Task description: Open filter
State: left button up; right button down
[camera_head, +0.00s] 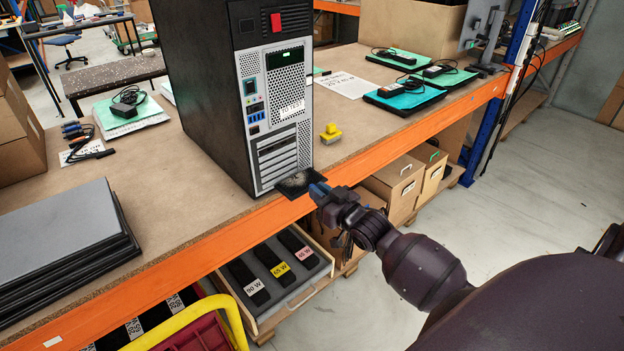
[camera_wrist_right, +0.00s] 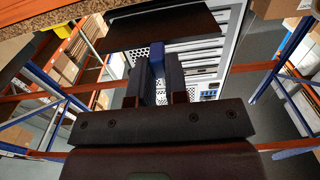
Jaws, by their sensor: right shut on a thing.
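A black computer tower (camera_head: 205,90) stands on the workbench with its grey back panel towards me. Its dark filter tray (camera_head: 299,186) sticks out from the bottom of the tower at the bench's front edge, with dusty grey mesh on top. In the right wrist view the filter tray (camera_wrist_right: 165,24) is a dark flat plate with a blue tab (camera_wrist_right: 157,54). My right gripper (camera_head: 321,191) is shut on that blue tab, just beyond the orange bench edge. How much of the tray is still inside the tower is hidden. My left gripper is not in view.
A yellow object (camera_head: 330,134) sits right of the tower. Chargers on teal-topped laptops (camera_head: 405,97) lie further back. Dark stacked laptops (camera_head: 65,240) lie at left. An open drawer (camera_head: 275,270) with labelled chargers is below the bench, beside cardboard boxes (camera_head: 397,185).

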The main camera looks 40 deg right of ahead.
pick_arm(q)
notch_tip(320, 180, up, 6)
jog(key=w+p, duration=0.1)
jog(key=p, duration=0.2)
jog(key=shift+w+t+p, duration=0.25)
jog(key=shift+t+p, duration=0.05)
pick_arm(e)
jog(key=s, duration=0.8)
jog(key=shift+s+d, duration=0.25)
jog(key=shift+d, duration=0.1)
jog(key=c, duration=1.1)
grip_release()
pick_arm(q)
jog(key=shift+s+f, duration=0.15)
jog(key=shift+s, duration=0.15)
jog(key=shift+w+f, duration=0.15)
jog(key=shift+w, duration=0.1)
pick_arm(e)
jog(key=s, duration=0.7)
jog(key=s+d, duration=0.1)
jog(key=s, duration=0.2)
jog(key=shift+s, duration=0.4)
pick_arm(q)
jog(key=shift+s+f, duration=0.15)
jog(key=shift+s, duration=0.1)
